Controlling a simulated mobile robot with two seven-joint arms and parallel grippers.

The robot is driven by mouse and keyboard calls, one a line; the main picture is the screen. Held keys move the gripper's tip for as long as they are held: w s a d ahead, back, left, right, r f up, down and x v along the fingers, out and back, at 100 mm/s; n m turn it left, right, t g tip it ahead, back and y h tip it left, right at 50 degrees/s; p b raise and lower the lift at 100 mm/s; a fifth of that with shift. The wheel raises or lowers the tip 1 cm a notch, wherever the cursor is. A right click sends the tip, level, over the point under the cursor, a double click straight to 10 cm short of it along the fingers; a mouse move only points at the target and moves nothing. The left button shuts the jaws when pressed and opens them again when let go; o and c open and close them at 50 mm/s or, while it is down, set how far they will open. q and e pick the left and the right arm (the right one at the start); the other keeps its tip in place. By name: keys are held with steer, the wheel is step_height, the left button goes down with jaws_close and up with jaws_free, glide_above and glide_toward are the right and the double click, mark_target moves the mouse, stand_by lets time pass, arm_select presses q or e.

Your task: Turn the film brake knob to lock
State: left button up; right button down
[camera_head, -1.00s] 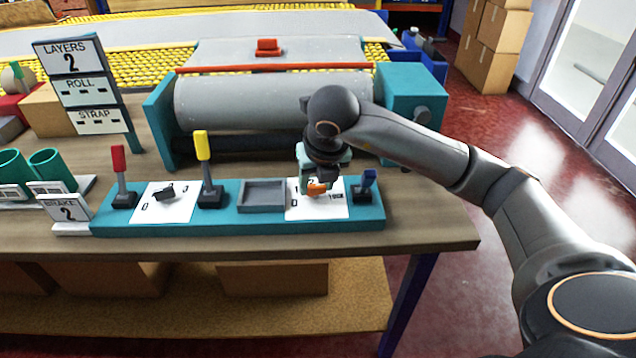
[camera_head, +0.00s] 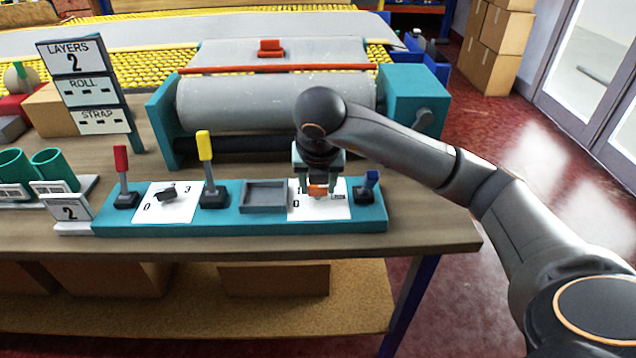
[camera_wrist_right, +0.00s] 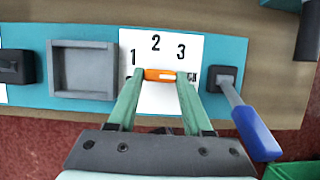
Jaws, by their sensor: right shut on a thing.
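The orange knob (camera_head: 318,190) sits on the right white dial plate (camera_head: 336,212) of the teal control panel. My right gripper (camera_head: 317,187) points down over it, shut on the knob. In the right wrist view the knob (camera_wrist_right: 159,75) lies crosswise between the green fingertips, with a pale mark on its right half. The numbers 1, 2 and 3 show around it, and the end of a word, "CK", shows just right of the right finger. The fingers cover part of the dial. My left gripper is not in view.
A blue-tipped lever (camera_head: 370,185) stands close right of the dial. A grey tray (camera_head: 265,196) is to its left, then a yellow lever (camera_head: 207,165), a dial with a black knob (camera_head: 167,192) and a red lever (camera_head: 122,175). A large grey roll (camera_head: 270,102) lies behind.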

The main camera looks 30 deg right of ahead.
steer(key=shift+c, duration=1.6)
jaws_free()
steer(key=p+v, duration=0.4)
steer(key=v, duration=0.8)
steer(key=shift+r, duration=0.25)
steer(key=shift+a, duration=0.1)
